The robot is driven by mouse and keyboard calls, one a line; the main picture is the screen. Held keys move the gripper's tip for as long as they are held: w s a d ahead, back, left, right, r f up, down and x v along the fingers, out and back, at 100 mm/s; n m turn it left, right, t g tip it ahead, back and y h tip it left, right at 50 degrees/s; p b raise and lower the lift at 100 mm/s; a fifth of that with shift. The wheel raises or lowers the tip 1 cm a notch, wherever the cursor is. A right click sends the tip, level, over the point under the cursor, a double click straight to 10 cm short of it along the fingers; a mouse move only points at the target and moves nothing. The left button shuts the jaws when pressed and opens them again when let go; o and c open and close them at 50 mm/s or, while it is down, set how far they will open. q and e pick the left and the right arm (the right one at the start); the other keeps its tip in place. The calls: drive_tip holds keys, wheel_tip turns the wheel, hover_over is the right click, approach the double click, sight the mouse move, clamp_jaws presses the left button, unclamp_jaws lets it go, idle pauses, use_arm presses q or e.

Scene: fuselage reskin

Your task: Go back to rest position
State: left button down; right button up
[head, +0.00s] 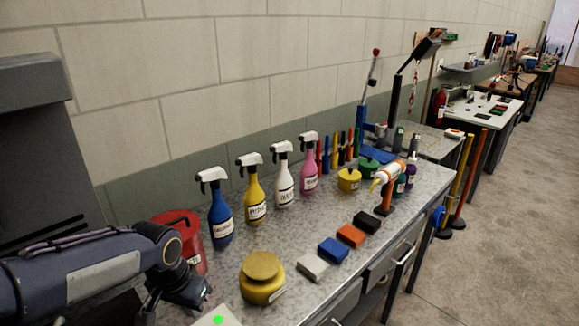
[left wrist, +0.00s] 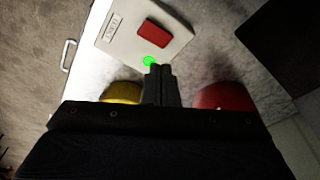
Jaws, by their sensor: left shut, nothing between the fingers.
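My left arm comes in from the left in the head view, with its left gripper (head: 188,290) low over the near end of the workbench (head: 350,205). In the left wrist view the two fingers of this gripper (left wrist: 160,72) are together with nothing between them. Just beyond the fingertips lies a pale box (left wrist: 175,42) with a red button (left wrist: 153,33), a label and a lit green light. The corner of this box (head: 215,317) also shows at the bottom edge of the head view. I cannot tell whether the fingers touch the box. My right gripper is not in view.
A red can (head: 180,226) stands close behind the left gripper, and a yellow pot (head: 262,276) stands to its right. Several spray bottles (head: 255,195) line the wall side. Coloured blocks (head: 333,250) lie along the front. The floor (head: 480,265) at right is clear.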

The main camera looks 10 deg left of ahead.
use_arm(q)
drive_tip(key=s+d+r+n+t+h, duration=0.1)
drive_tip(key=s+d+r+t, duration=0.1)
drive_tip(key=s, duration=0.6)
drive_tip(key=s+d+r+n+t+h, duration=0.1)
drive_tip(key=s+d+n+h, duration=0.1)
drive_tip(key=s, duration=0.6)
drive_tip(key=shift+r+n+t, duration=0.3)
drive_tip(key=shift+r+t, duration=0.05)
drive_tip(key=shift+t, duration=0.05)
